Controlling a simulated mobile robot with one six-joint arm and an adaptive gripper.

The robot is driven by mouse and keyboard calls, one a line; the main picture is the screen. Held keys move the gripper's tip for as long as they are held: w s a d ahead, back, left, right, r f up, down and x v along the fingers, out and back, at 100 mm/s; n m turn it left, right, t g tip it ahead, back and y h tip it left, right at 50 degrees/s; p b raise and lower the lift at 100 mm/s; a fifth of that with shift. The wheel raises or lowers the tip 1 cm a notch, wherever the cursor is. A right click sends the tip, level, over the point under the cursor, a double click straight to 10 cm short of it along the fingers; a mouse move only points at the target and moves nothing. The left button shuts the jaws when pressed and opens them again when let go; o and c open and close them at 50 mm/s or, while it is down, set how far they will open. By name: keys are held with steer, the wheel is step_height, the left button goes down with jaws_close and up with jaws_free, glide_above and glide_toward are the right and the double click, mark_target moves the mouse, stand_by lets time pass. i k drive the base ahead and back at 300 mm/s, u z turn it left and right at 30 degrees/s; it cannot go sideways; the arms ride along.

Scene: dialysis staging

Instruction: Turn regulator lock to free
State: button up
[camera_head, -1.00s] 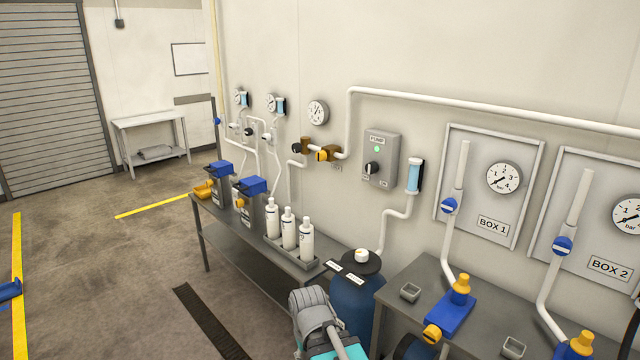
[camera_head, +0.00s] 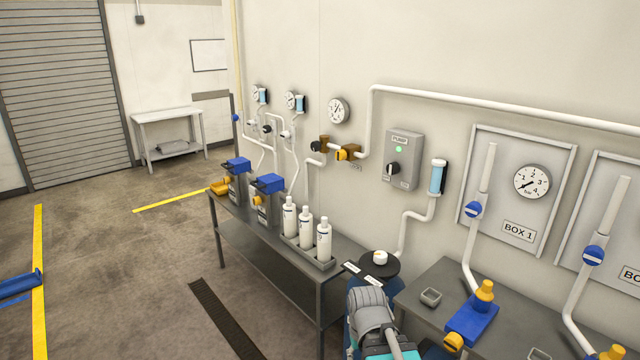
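On the wall pipe below a round gauge (camera_head: 339,110) sits a brass fitting with a yellow part (camera_head: 346,153). Just left of it is a brass fitting with a black knob (camera_head: 316,147). These look like the regulator and its lock, but the labels there are too small to read, and I cannot tell the lock's setting. A grey and teal part of my arm shows at the bottom centre, far in front of the wall fittings. My gripper is not visible.
A grey bench (camera_head: 268,250) with white bottles (camera_head: 306,232) and blue-topped units (camera_head: 268,183) stands below the fittings. A pump box (camera_head: 404,160) is on the wall to the right. A second table (camera_head: 440,275) stands at right. The floor at left is largely clear.

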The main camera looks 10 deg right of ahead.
mark_target(341, 155)
steer(key=u, duration=0.05)
steer(key=i, duration=1)
steer(key=z, duration=0.05)
